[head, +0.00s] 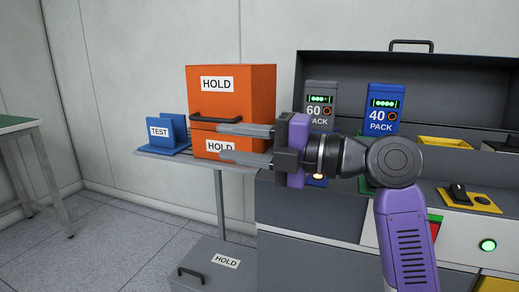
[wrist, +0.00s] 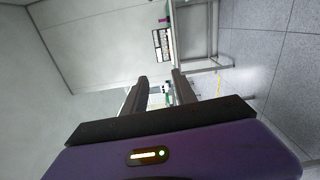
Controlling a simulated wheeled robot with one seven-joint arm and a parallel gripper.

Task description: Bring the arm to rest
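My gripper (head: 219,141) is raised in the head view, with its two grey fingers pointing left and clearly apart. Nothing is between them. The fingers overlap the front of the orange HOLD box (head: 235,92) in the picture; I cannot tell how far apart they are in depth. My purple arm is bent at the grey joint, with the forearm level and the lower link going down. In the wrist view, my gripper (wrist: 160,78) also shows spread fingers, with only the far room between them.
A grey workbench (head: 310,215) holds a grey 60 PACK (head: 320,94) and a blue 40 PACK (head: 381,103). A blue TEST holder (head: 165,133) stands left of the orange box. A grey HOLD box (head: 215,266) is low in front. A table (head: 18,124) stands far left; floor between is clear.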

